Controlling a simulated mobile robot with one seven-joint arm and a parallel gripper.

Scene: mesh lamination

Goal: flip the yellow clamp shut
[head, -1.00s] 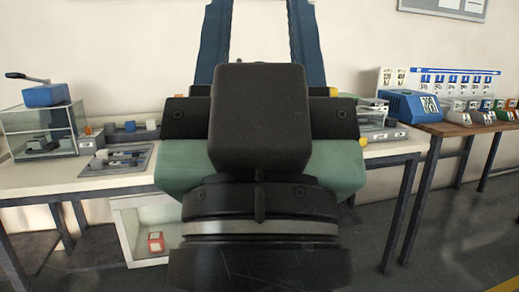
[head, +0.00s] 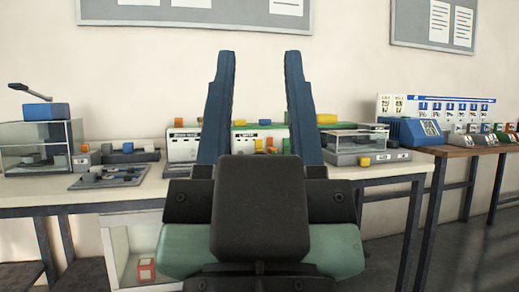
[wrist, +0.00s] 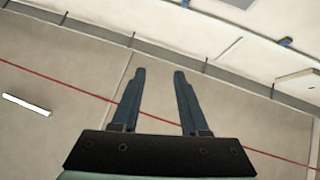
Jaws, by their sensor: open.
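My gripper (head: 260,57) is open and empty, its two blue fingers pointing up in front of the bench. It also shows open in the wrist view (wrist: 160,72), with nothing between the fingers. Behind the fingers, at the back of the bench, a yellow block-like part (head: 327,118) sits on top of a green-edged unit. Another small yellow part (head: 365,161) is on the front of a clear-covered box (head: 357,146). I cannot tell which of these is the yellow clamp or how it stands. My fingers and wrist hide the middle of the bench.
A pale bench (head: 60,193) runs across the view. On its left are a glass case with a blue-based lever (head: 46,110) and a grey tray (head: 110,177). A wooden table (head: 455,152) with a blue machine (head: 411,131) stands right.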

